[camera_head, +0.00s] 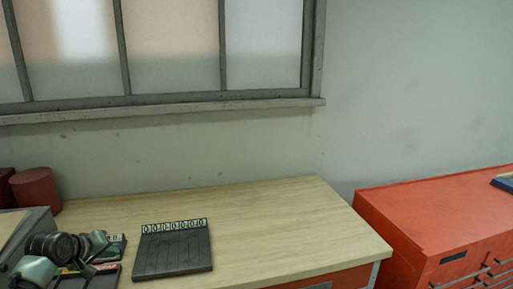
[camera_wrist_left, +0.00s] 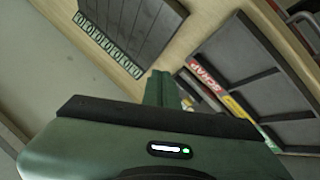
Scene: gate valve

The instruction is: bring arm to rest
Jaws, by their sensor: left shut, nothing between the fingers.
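My left gripper (camera_head: 88,266) is at the lower left of the head view, above the left part of the wooden workbench (camera_head: 280,215). In the left wrist view its green fingers (camera_wrist_left: 166,85) are together with nothing between them. In that view they point between a dark slotted tray (camera_wrist_left: 130,30) with a numbered strip and a dark tray with a red label (camera_wrist_left: 205,72). No contact with either tray is clear. My right gripper is in neither view.
The slotted tray (camera_head: 173,252) lies on the bench, right of my left gripper. Dark red cylinders (camera_head: 35,189) stand at the back left. A red tool cabinet (camera_head: 430,215) stands to the right. The bench's right half is clear.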

